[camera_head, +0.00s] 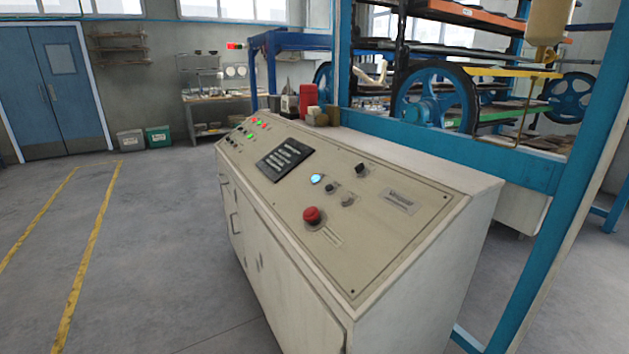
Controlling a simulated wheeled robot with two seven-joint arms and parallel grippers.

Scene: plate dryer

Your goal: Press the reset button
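A beige control cabinet (400,262) with a sloped top panel stands in the middle of the view. A dark display plate (285,160) lies left of the blue button. Neither of my grippers is in view.
Several small red and green lights (252,134) sit at the panel's far left end. A blue machine frame with a large wheel (436,97) stands behind the cabinet, and a blue post (565,200) rises at right. The floor (150,250) at left is clear.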

